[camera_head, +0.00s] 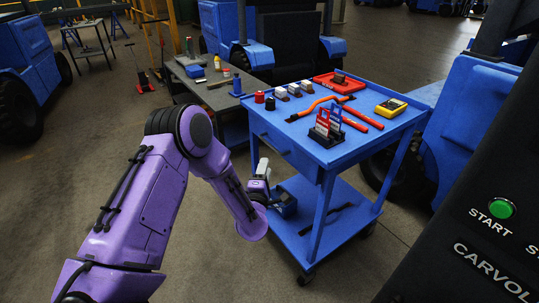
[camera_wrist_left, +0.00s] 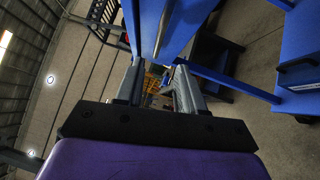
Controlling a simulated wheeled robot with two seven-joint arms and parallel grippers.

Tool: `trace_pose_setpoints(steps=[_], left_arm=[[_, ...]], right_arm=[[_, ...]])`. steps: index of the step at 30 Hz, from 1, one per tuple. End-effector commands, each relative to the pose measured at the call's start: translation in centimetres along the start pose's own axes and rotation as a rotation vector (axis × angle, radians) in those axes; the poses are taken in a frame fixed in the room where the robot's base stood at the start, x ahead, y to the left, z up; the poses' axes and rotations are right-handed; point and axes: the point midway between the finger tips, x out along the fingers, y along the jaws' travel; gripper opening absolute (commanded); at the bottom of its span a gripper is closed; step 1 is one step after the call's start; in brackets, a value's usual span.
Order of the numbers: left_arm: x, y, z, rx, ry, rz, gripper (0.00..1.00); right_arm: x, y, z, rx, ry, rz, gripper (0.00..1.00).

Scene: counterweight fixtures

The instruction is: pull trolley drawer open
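The blue trolley (camera_head: 345,153) stands right of centre in the head view. Its drawer front (camera_head: 287,152) faces my left arm and looks flush with the trolley's frame. A small dark handle (camera_head: 264,135) shows near the drawer's left end. My left gripper (camera_head: 262,168) is just below and in front of the drawer's left part, partly behind my purple forearm. In the left wrist view its two grey fingers (camera_wrist_left: 158,85) are apart with nothing held between them. Blue trolley parts (camera_wrist_left: 150,25) lie just beyond the fingertips; contact cannot be told. My right gripper is not in view.
The trolley top holds a yellow meter (camera_head: 391,107), a red tray (camera_head: 338,83), red-handled tools and spools. A grey workbench (camera_head: 215,95) stands behind at left. A dark panel with a green START button (camera_head: 501,208) fills the right edge.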

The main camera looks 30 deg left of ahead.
Motion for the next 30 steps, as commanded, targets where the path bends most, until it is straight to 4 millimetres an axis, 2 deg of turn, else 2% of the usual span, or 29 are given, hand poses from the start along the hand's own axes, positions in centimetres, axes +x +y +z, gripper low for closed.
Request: trace_pose_setpoints(steps=[9,13,18,25,28,29,30], left_arm=[[6.5,0.2,-0.3,-0.004,0.006,0.005,0.38],[8.7,0.1,-0.4,-0.001,0.007,0.003,0.38],[10.0,0.1,-0.4,-0.001,0.006,0.0,0.38],[10.0,0.1,-0.4,-0.001,0.006,-0.001,0.38],[10.0,0.1,-0.4,-0.001,0.006,-0.001,0.06],[10.0,0.1,-0.4,-0.001,0.006,-0.001,0.0],[10.0,0.1,-0.4,0.0,0.006,-0.001,0.0]], right_arm=[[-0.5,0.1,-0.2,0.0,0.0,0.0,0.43],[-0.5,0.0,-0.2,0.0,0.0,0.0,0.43],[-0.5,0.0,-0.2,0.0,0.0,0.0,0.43],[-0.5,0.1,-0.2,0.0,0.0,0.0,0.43],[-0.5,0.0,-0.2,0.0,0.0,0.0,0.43],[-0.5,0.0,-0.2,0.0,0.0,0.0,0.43],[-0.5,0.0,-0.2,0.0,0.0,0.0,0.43]])
